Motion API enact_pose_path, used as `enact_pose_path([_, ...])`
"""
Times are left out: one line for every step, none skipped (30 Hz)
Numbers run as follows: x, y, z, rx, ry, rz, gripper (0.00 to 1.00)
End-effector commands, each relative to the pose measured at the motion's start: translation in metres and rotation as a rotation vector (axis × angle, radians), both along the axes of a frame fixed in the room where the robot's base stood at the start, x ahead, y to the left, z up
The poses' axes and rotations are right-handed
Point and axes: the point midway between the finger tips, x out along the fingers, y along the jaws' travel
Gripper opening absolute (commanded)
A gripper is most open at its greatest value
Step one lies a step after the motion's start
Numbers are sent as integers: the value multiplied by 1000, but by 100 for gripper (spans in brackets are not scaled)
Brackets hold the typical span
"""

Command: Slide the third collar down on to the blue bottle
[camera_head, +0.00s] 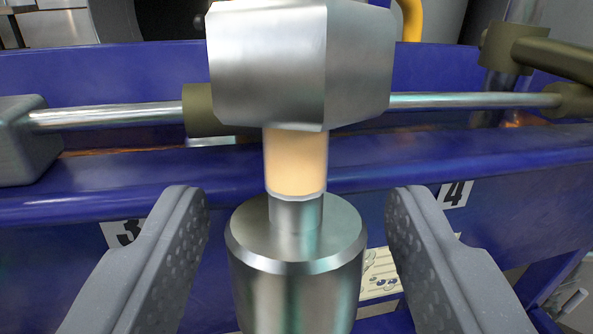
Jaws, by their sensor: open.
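My gripper (297,205) is open, with one grey dimpled finger at the left and one at the right. Between the fingers, and apart from both, is a shiny metal cylinder (296,275) with a narrow neck, which looks like the collar. It hangs below a large metal block (268,65), joined to it by a pale orange stem (296,162). The cylinder's lower end is cut off by the bottom edge of the picture. No blue bottle shows in this view.
A horizontal steel rod (110,115) runs behind the block along a blue frame (100,205). Plates marked 3 (122,233) and 4 (455,194) are on the frame. An olive fitting (545,60) sticks in at upper right. A pale slotted surface (379,277) shows low behind the cylinder.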

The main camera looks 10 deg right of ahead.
Motion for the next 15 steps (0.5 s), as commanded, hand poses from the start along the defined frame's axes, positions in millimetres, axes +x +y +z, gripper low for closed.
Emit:
enact_pose_path([3,0,0,0,-2,0,51])
enact_pose_path([4,0,1,0,-2,0,51])
enact_pose_path([5,-1,1,-1,-3,1,51])
enact_pose_path([6,-1,2,-2,-4,1,51])
enact_pose_path([6,-1,2,-2,-4,1,51])
enact_pose_path([7,-1,2,-2,-4,1,51])
enact_pose_path([7,-1,2,-2,-4,1,51])
enact_pose_path([7,-1,2,-2,-4,1,51])
enact_pose_path([7,-1,2,-1,-4,1,51])
enact_pose_path([7,-1,2,-1,-4,1,51])
enact_pose_path([7,0,2,-1,-4,1,51])
enact_pose_path([7,0,2,-2,-4,1,51])
enact_pose_path([7,0,2,-1,-4,1,48])
enact_pose_path([7,0,2,-2,-4,1,40])
enact_pose_path([7,0,2,-1,-4,1,29])
